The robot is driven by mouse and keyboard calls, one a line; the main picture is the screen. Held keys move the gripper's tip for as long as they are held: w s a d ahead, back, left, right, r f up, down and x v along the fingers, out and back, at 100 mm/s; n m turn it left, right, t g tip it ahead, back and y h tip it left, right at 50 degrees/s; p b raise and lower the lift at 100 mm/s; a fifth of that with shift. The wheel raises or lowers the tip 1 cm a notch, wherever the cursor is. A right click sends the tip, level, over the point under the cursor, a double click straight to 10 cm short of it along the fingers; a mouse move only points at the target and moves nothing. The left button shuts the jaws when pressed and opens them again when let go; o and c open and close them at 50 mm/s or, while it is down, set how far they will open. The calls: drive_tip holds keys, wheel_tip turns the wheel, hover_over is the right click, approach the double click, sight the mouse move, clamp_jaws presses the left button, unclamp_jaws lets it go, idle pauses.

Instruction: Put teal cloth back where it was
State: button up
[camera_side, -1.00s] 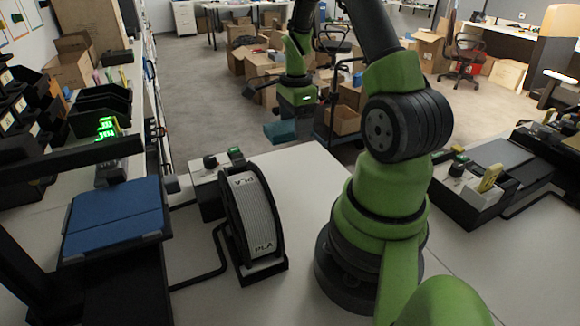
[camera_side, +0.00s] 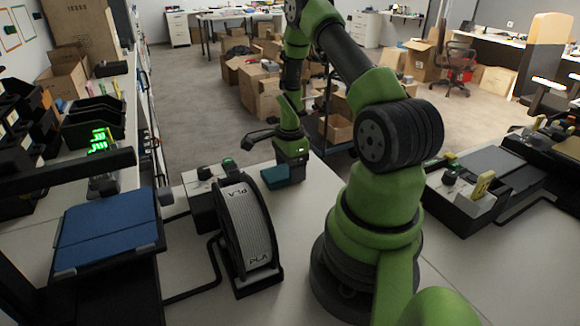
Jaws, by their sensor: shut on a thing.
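The teal cloth (camera_side: 275,177) shows as a small folded block near the far edge of the white table (camera_side: 318,208), behind the spool. My gripper (camera_side: 291,176) points down and is shut on the cloth at its right side. The dark fingers hide part of the cloth. I cannot tell whether the cloth's underside touches the table or hangs just above it.
A PLA spool (camera_side: 247,225) in a black holder stands in front and left of the cloth. A small grey box with knobs (camera_side: 202,196) is beside it. A blue-topped platform (camera_side: 110,228) is at left. The table right of the spool is clear.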

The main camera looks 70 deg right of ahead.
drive_tip(key=o, duration=1)
drive_tip(key=shift+f, duration=0.1)
drive_tip(key=shift+c, duration=0.2)
drive_tip(key=shift+r, duration=0.55)
wheel_tip(320, 180, up, 11)
drive_tip(key=w+a+r+n+t, duration=0.2)
drive_tip(key=w+a+r+n, duration=0.1)
drive_tip(key=a+r+n, duration=0.55)
drive_tip(key=s+a+r+n+t, duration=0.1)
drive_tip(key=s+a+r+n, duration=0.2)
drive_tip(key=a+n, duration=0.1)
drive_tip(key=s+a+r+n+t+y, duration=0.1)
drive_tip(key=s+a+r+n+t, duration=0.1)
drive_tip(key=a+n, duration=0.3)
drive_tip(key=s+a+r+n+t+y, duration=0.1)
drive_tip(key=s+a+r+n, duration=0.3)
drive_tip(key=a, duration=0.4)
drive_tip(key=shift+r+n+t, duration=0.5)
drive_tip(key=shift+n+t, duration=0.1)
drive_tip(key=shift+n, duration=0.15)
drive_tip(key=shift+s+a, duration=0.1)
